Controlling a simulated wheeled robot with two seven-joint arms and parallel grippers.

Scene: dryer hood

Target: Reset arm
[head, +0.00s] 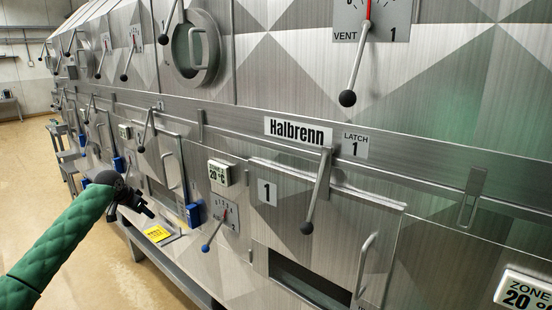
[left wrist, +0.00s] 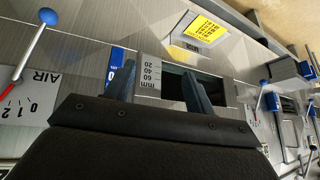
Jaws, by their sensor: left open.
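My left arm, in a green sleeve, comes in from the lower left of the head view. Its dark gripper (head: 140,204) is open and empty in front of the lower part of the metal dryer hood (head: 250,262). In the left wrist view the two fingers (left wrist: 162,84) stand apart, with a "mm" scale plate (left wrist: 149,72) and a dark slot showing behind and between them. I cannot tell the exact gap to the panel. My right gripper is not in view.
Levers with black knobs (head: 306,228) and a blue-knobbed lever (head: 206,248) stick out from the hood. Blue boxes (head: 194,215) and a yellow label (head: 158,233) sit low near my gripper. Open floor (head: 40,185) lies at the left.

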